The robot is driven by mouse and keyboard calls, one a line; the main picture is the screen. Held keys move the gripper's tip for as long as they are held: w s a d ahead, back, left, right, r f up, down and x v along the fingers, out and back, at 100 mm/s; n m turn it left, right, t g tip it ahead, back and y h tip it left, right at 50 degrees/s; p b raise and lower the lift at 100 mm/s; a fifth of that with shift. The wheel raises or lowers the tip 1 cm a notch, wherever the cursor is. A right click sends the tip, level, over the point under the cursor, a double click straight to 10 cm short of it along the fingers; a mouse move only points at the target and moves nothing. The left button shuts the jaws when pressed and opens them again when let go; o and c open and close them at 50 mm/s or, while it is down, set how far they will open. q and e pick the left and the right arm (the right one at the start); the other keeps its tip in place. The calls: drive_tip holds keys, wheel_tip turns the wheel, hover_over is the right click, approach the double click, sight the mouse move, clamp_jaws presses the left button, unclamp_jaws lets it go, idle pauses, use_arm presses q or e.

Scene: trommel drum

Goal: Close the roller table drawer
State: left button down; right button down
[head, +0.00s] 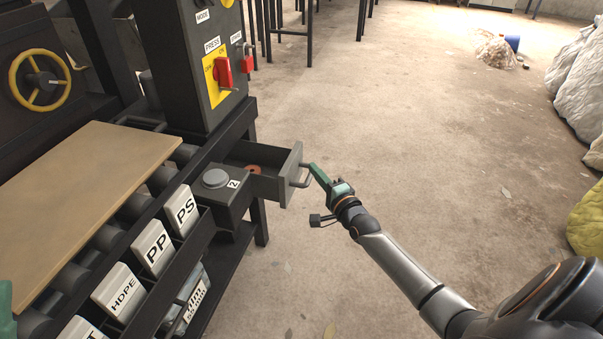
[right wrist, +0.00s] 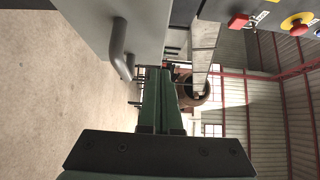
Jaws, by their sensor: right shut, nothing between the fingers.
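The roller table drawer (head: 262,182) is pulled out to the right from the dark table frame in the head view. A reddish-brown item (head: 253,169) lies inside it. The drawer's grey bar handle (head: 303,175) is on its front face and shows in the right wrist view (right wrist: 120,48). My right gripper (head: 313,168) is shut and empty, with its green fingertips close beside the handle. I cannot tell whether they touch it. In the right wrist view the shut fingers (right wrist: 157,90) point past the handle. Green at the lower left edge may be my left gripper (head: 6,310); its fingers are not clear.
A grey box with a round button (head: 215,179) stands beside the drawer. A control column (head: 205,90) with red switches rises behind it. A tan board (head: 95,190) lies on the rollers above labelled bins (head: 155,246).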

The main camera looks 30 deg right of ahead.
sight(294, 160)
drive_tip(key=shift+w+a, duration=1.3)
drive_tip(key=shift+w, duration=0.25)
drive_tip(key=w+a+b, duration=0.2)
drive_tip(key=w+a, duration=0.3)
drive_tip(key=w, duration=0.1)
drive_tip(key=shift+w+a, duration=0.2)
drive_tip(key=shift+s, duration=0.1)
